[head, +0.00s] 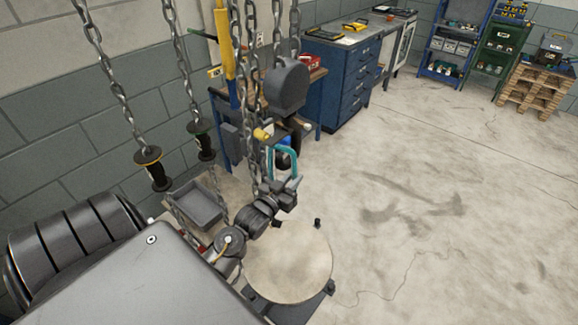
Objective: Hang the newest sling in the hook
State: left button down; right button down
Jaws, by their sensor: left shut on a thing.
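My left gripper (290,187) is shut at the lower end of a teal loop (284,149), which looks like a sling and stands up above the fingers. Chains and the gripper partly cover it. A dark grey hoist block (287,86) hangs on chains just above the loop. A small yellow part (262,134) shows below the block; I cannot make out the hook's opening or whether the loop touches it. No date or tag is readable. My right gripper is not in view.
A grey tray (195,204) lies beyond my left arm. A blue drawer cabinet (343,77) stands behind. Shelves and a pallet stack (537,89) stand far right. The floor (450,200) at right is clear.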

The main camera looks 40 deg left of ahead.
pick_arm(q)
jog(key=shift+w+b, duration=0.3)
jog(key=shift+w, duration=0.3)
jog(key=shift+w+f+b, duration=0.25)
jog(key=shift+f+b, duration=0.3)
jog(key=shift+f, duration=0.25)
jog(key=shift+w+f+b, duration=0.2)
jog(key=shift+f+b, duration=0.35)
jog(key=shift+f, duration=0.25)
jog(key=shift+w+f+b, duration=0.25)
jog(key=shift+f+b, duration=0.3)
jog(key=shift+f, duration=0.25)
jog(key=c, duration=1.3)
grip_release()
